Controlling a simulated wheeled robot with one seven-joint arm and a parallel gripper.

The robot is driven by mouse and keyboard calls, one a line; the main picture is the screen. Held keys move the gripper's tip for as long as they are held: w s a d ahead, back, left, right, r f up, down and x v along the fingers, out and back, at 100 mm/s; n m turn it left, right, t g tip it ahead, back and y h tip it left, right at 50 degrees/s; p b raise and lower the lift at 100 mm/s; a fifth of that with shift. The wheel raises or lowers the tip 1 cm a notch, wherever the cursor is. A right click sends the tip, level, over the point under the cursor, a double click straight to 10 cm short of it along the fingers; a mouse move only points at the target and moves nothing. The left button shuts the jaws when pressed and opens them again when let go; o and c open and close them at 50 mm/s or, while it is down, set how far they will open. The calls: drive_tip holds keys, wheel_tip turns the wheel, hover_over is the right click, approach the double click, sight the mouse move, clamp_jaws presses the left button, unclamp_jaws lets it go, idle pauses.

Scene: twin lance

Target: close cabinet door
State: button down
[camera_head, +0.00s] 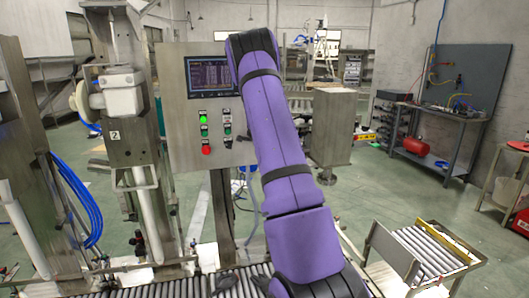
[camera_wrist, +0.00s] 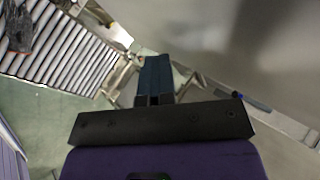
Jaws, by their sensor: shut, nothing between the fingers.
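A steel control cabinet (camera_head: 182,140) with a dark screen (camera_head: 212,77) and several coloured buttons stands left of centre in the head view. My purple arm passes in front of its right edge, so I cannot tell from there whether its door is open. In the wrist view, my gripper (camera_wrist: 155,72) shows as dark blue fingers shut together and empty. A broad, smooth grey metal surface (camera_wrist: 235,45), possibly the cabinet or its door, fills the upper right, close beside the fingertips. Contact cannot be told. The gripper is hidden in the head view.
A roller conveyor (camera_head: 180,288) runs along the front, with dark gloves (camera_wrist: 20,28) on it in the wrist view. Steel machine columns and blue hoses (camera_head: 82,200) stand at the left. A roller cart (camera_head: 425,255) and a workbench (camera_head: 440,112) are at the right, with open green floor between.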

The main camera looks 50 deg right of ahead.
drive_tip(key=v, duration=1.1)
